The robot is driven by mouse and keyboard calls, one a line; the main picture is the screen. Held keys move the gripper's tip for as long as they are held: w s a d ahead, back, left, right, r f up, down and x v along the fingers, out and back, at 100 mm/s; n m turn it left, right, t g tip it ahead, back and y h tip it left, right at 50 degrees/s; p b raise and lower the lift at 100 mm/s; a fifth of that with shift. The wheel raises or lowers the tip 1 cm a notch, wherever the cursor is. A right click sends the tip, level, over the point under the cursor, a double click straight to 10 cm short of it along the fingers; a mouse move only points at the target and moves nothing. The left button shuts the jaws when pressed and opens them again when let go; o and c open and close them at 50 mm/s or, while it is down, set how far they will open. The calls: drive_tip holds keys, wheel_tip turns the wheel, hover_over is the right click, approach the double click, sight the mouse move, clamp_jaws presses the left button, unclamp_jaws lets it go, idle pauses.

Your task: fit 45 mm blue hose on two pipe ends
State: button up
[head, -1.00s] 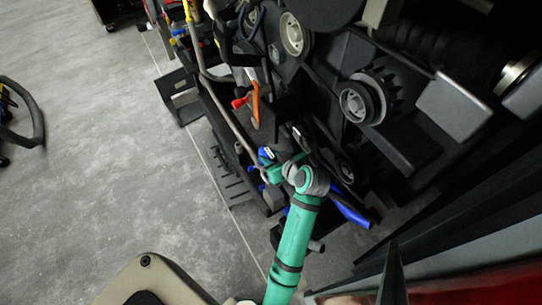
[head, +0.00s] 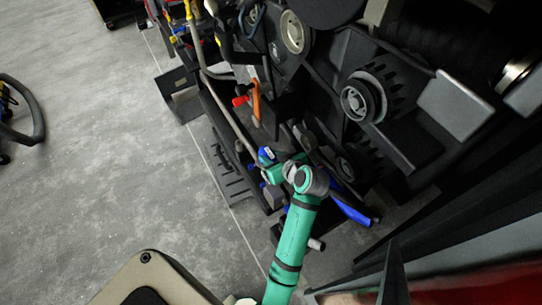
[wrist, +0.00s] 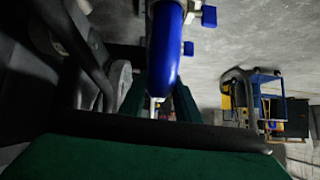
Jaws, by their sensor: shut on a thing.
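A blue hose (wrist: 163,45) fills the upper middle of the wrist view, with its rounded near end between the two dark green fingers of my gripper (wrist: 160,88). The gripper is shut on it. In the head view a blue tube (head: 350,209) shows to the right of my green arm, low beside the dark machinery; I cannot tell if it is the held hose. A pale pipe-like part (wrist: 196,6) with blue tabs sits right beside the hose. I cannot tell whether the hose touches a pipe end.
Dark machinery with hubs (head: 362,100) and an orange lever (head: 256,98) crowds the space around my arm. A grey pipe end (head: 317,244) sticks out right of the arm. A blue and yellow cart (wrist: 258,95) stands away at right.

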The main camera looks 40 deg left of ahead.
drive_tip(key=shift+f, duration=0.3)
drive_tip(key=o, duration=1.6)
drive_tip(key=shift+d, duration=0.1)
drive_tip(key=shift+v, duration=3.95)
drive_tip(key=shift+r, duration=0.1)
